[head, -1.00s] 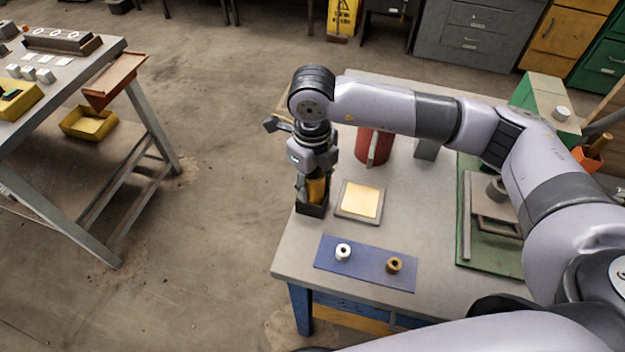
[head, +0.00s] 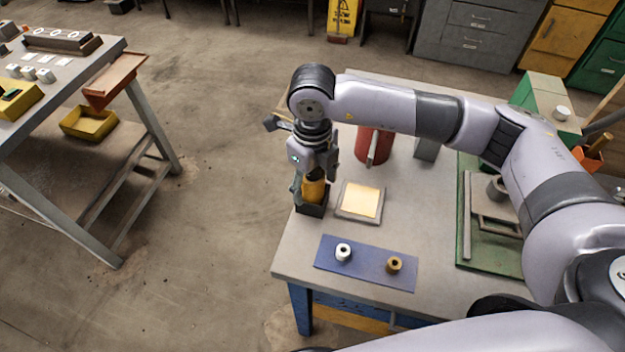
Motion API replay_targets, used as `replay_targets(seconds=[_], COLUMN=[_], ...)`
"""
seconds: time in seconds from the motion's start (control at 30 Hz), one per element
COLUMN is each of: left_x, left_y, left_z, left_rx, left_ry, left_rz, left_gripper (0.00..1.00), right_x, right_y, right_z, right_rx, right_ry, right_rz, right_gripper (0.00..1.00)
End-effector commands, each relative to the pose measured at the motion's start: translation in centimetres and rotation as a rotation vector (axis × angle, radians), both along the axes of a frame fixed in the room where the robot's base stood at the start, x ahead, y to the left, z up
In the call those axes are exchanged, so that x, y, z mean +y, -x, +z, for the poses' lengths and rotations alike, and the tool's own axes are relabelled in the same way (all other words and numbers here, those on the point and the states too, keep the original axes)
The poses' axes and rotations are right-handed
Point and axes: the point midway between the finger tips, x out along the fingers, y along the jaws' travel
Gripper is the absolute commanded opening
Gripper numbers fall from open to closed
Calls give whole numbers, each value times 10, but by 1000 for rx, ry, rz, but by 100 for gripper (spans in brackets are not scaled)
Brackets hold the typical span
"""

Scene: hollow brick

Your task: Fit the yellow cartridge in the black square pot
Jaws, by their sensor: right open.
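The yellow cartridge (head: 313,192) stands upright in the black square pot (head: 311,209) near the left edge of the table. Its lower part is hidden by the pot's wall. My right gripper (head: 315,183) points down over the pot, with its open fingers around the upper part of the cartridge. Whether the cartridge rests on the pot's floor cannot be seen. My left gripper is not in view.
A grey tray with a pale yellow square (head: 360,199) lies just right of the pot. A blue mat (head: 366,263) with a white and a brown spool is in front. A red cylinder (head: 372,145) stands behind. A green board (head: 487,255) lies to the right.

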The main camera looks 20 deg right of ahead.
Motion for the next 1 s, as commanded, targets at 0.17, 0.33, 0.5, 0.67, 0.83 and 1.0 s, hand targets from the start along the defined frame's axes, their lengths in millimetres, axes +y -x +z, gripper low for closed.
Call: replay_targets(seconds=[0.17, 0.33, 0.5, 0.67, 0.83, 1.0], left_x=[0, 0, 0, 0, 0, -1], left_y=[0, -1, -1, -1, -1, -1], left_z=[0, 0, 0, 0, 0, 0], left_rx=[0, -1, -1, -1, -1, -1], left_ry=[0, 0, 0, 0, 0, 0], left_rz=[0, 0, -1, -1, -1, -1], left_gripper=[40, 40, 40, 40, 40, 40], right_x=[1, 1, 1, 1, 0, 0], right_y=[-2, -1, -1, -1, -1, -1], right_z=[27, 65, 97, 113, 118, 118], right_rx=[-6, -7, -6, -4, -2, -2], right_ry=[-2, -2, -2, -1, 0, -1], right_rz=[1, 1, 2, 0, 0, 0], right_gripper=[62, 62, 62, 62, 62, 62])
